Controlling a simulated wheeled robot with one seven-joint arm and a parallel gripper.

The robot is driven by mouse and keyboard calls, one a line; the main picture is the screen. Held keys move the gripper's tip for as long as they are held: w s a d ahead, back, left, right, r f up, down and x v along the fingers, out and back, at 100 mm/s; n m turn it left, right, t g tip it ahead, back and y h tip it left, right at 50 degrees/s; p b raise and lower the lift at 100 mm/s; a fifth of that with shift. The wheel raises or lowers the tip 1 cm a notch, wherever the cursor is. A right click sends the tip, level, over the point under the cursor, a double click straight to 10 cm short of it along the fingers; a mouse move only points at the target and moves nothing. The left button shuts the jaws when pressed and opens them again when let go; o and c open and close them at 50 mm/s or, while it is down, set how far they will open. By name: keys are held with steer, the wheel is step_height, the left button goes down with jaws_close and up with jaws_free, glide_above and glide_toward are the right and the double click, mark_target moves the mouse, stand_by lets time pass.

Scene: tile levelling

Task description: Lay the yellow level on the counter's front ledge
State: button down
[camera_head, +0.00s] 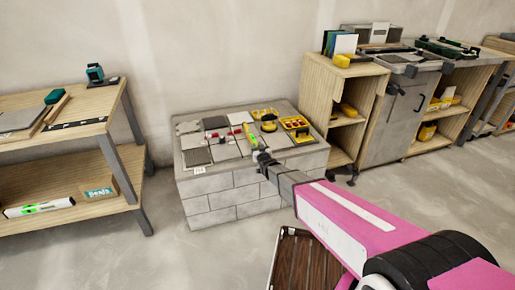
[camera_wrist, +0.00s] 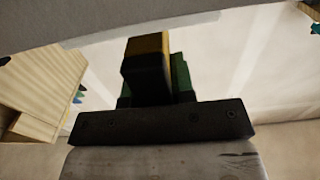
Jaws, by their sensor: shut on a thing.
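The yellow level (camera_head: 249,134) shows in the head view as a short, slanted yellow-green bar at the tip of my gripper (camera_head: 261,156). My gripper is shut on it, over the front part of the grey block counter (camera_head: 212,203). I cannot tell whether the level touches the counter top. The counter's front ledge (camera_head: 226,174) is partly hidden by my arm. In the wrist view, a dark block with a yellow face (camera_wrist: 147,66) stands beyond the dark gripper bar (camera_wrist: 160,122), with green parts behind it; the fingertips are hard to make out.
Grey and white tiles (camera_head: 196,157), small red pieces and a yellow tray (camera_head: 295,123) lie on the counter top. A wooden shelf unit (camera_head: 312,95) stands close on the right. A wooden bench (camera_head: 80,150) stands on the left. A dark slatted piece (camera_head: 300,262) is in front.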

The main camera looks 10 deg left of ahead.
steer(key=shift+f, duration=0.15)
steer(key=c, duration=1)
jaws_free()
steer(key=shift+o, duration=0.2)
